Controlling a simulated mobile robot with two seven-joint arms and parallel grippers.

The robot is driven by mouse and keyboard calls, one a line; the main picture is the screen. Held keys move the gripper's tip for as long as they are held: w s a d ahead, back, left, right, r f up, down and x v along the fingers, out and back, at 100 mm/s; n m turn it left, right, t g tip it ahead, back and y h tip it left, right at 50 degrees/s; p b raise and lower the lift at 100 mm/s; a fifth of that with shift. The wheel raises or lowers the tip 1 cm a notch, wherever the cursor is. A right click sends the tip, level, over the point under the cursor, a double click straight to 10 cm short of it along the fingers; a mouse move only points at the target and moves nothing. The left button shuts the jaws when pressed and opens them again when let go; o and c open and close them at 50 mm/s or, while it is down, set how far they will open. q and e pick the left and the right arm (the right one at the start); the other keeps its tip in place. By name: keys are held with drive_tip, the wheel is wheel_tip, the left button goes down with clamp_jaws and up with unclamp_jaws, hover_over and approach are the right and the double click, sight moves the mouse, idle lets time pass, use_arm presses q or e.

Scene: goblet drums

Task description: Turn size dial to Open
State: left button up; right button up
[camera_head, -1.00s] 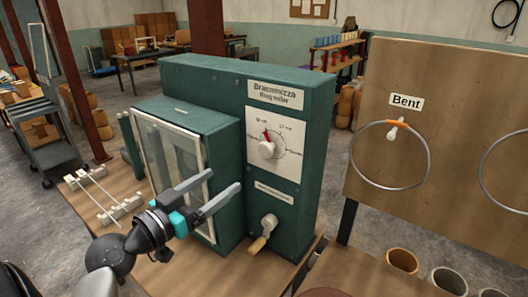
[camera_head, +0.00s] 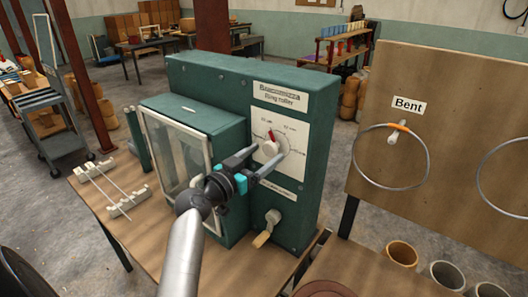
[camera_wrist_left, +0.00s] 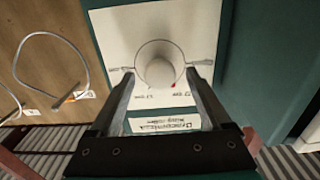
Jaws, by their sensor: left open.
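The size dial is a white round knob (camera_head: 266,150) with a red pointer, on a white scale plate (camera_head: 292,133) on the green ring roller (camera_head: 318,175). My left gripper (camera_head: 271,157) is open in front of the dial. In the left wrist view the knob (camera_wrist_left: 160,72) sits between and just beyond the tips of the left gripper (camera_wrist_left: 160,84). I cannot tell whether a finger touches it. My right gripper is not in view.
A crank with a wooden handle (camera_head: 264,238) juts out below the dial. A glass-fronted box (camera_head: 175,150) sticks out left of it. A board with a "Bent" label (camera_head: 408,105) and hanging rings stands at the right. Cups (camera_head: 402,253) stand at lower right.

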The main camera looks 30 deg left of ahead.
use_arm(q)
drive_tip(key=shift+w, duration=0.4)
clamp_jaws()
idle(0.5)
